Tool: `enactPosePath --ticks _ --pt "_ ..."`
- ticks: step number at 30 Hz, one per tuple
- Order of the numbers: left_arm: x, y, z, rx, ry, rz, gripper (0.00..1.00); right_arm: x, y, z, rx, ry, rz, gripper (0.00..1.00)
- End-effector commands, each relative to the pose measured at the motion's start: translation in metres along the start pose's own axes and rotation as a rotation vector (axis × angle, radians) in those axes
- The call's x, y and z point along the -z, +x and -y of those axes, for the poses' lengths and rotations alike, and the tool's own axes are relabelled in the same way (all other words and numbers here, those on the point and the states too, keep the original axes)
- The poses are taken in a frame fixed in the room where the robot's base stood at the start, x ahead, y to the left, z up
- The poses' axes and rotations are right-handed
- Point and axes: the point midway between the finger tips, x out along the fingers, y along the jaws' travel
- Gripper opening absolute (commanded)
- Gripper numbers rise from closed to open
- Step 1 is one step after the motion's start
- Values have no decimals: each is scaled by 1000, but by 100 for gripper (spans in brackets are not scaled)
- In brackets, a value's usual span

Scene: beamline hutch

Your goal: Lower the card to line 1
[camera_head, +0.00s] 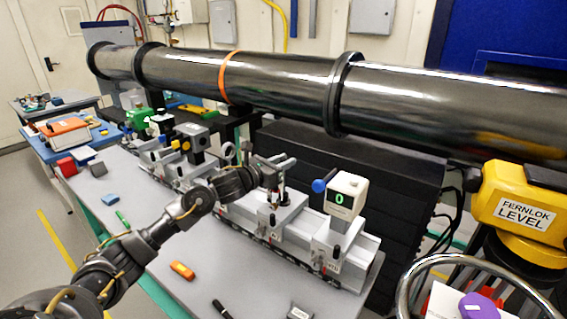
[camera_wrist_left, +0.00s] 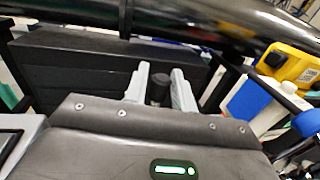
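My left gripper (camera_head: 272,172) reaches in from the left and hangs over a grey carriage (camera_head: 273,222) on the rail. In the left wrist view its two pale fingers (camera_wrist_left: 160,88) stand on either side of a dark round knob (camera_wrist_left: 159,90); I cannot tell whether they press on it. To the right on the same rail is a white box showing 0 (camera_head: 346,196), with a blue knob (camera_head: 319,186) on its left side. I cannot make out the card or line 1. My right gripper is not in view.
A long dark pipe (camera_head: 280,80) with flanges runs above and behind the rail. A yellow FERNLOK LEVEL instrument (camera_head: 519,208) stands at the right. An orange item (camera_head: 182,270) and a black marker (camera_head: 221,309) lie on the grey tabletop (camera_head: 150,222), which has free room in front.

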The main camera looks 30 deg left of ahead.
Motion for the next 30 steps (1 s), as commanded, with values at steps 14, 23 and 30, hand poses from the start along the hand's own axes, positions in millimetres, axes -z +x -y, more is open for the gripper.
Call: enactPosePath --ticks 14,23,30 --pt "2 -8 -1 -1 2 0 39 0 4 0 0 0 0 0" --pt "5 -63 0 0 6 -2 39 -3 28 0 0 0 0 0" --pt "3 -99 -1 -1 3 -2 39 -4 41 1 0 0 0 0"
